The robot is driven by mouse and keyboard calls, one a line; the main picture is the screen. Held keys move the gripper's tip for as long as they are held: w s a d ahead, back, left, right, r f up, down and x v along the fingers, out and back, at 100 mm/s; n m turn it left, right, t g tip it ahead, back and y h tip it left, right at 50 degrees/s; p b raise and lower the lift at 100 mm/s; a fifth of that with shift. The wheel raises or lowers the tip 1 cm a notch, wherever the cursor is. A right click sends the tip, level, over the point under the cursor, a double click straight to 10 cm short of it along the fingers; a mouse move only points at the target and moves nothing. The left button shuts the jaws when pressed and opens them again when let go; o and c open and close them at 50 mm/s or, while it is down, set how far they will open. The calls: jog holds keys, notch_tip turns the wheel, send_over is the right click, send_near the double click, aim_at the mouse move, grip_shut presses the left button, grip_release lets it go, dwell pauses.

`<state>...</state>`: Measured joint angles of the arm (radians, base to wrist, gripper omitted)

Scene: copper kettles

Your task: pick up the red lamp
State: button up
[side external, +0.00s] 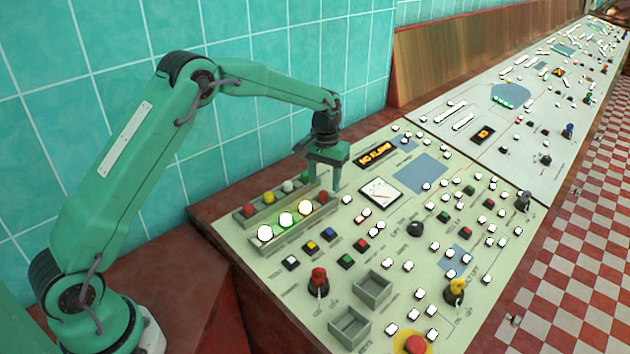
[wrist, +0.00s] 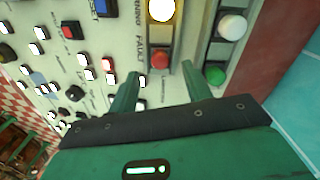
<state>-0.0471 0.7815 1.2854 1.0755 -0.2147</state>
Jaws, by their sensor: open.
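A red lamp (side external: 323,197) sits at the far right end of the front lamp rack (side external: 283,239), beside a lit yellow lamp (side external: 305,208). It also shows in the wrist view (wrist: 160,60), just beyond the gap between my fingertips. My gripper (side external: 325,184) is open, pointing down above that end of the racks. In the wrist view my gripper's fingers (wrist: 161,73) are spread with nothing held between them. Another red lamp (side external: 249,208) sits at the near left end of the back rack (side external: 236,217).
The back rack also holds yellow, white and green lamps; its green lamp (wrist: 214,75) is close to my right finger in the wrist view. A meter (side external: 380,191) and many buttons lie to the right. Two empty grey trays (side external: 349,328) (side external: 372,288) stand near the front. A tiled wall rises behind.

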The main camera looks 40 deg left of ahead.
aim_at(324, 192)
jog(key=shift+f, duration=1.9)
jog(key=c, duration=1.1)
